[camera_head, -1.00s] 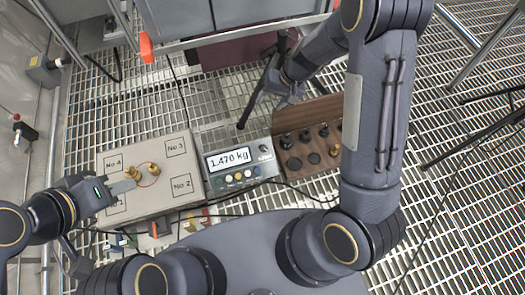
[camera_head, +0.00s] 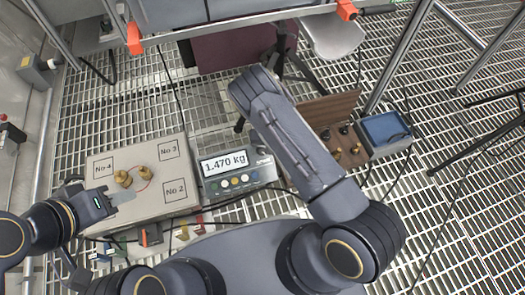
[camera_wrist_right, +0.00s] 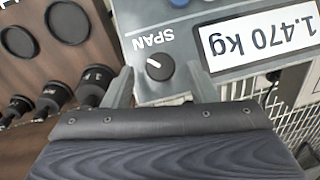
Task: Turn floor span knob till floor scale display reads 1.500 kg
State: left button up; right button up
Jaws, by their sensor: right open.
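The floor scale display (camera_head: 224,163) reads 1.470 kg, and it also shows upside down in the right wrist view (camera_wrist_right: 262,40). The span knob (camera_wrist_right: 160,67) is a round black knob with a white pointer line, beside the word SPAN. My right gripper (camera_wrist_right: 160,80) is open, with one finger on each side of the knob; I cannot tell whether they touch it. Brass weights (camera_head: 123,178) stand on the weighing platform (camera_head: 165,205). My left gripper (camera_head: 118,198) is over the platform's left edge, close to the weights; its jaws are unclear.
A wooden block (camera_head: 330,108) with dark and brass weights stands right of the scale, and it also shows in the right wrist view (camera_wrist_right: 60,75). A blue-topped box (camera_head: 386,128) is beside it. Grating floor surrounds everything.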

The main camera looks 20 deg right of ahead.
jog(key=shift+a+f, duration=0.1)
jog(key=shift+f, duration=0.65)
jog(key=c, duration=1)
jog(key=shift+o, duration=0.2)
jog(key=shift+b, duration=0.3)
